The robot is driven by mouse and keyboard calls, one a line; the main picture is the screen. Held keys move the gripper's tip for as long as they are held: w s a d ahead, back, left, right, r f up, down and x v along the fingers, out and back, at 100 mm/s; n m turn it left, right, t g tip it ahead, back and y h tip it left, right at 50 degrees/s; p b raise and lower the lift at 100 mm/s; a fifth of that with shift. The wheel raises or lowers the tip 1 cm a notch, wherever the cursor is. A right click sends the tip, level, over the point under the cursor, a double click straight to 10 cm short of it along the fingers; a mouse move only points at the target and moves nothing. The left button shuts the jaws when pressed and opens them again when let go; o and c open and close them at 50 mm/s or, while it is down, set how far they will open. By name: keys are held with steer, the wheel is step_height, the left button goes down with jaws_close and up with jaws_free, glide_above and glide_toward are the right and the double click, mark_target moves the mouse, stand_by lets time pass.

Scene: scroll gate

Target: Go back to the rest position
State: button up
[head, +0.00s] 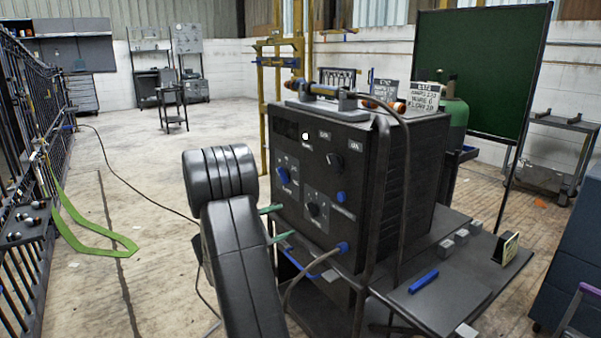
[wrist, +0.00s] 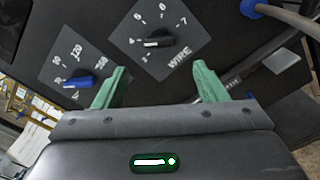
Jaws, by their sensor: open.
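My gripper (head: 272,223) is in front of the black machine (head: 362,160), with its green fingers close to the panel's lower part. In the wrist view my gripper (wrist: 155,88) is open, its two green fingers apart with nothing between them. Beyond the fingers a black knob (wrist: 158,41) marked WIRE shows on the panel, and a blue knob (wrist: 80,82) on a numbered dial is at the left. Whether the fingers touch the panel, I cannot tell.
A torch (head: 330,92) and small signs stand on the machine's top. A side shelf (head: 450,285) holds a blue item (head: 423,281) and small blocks. Cables hang at the machine's front. A black fence (head: 25,180) is at the left; the floor (head: 130,190) between is mostly open.

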steer(key=b+x, duration=0.2)
steer(key=x, duration=0.7)
steer(key=shift+w+d, duration=0.1)
steer(key=shift+d, duration=0.05)
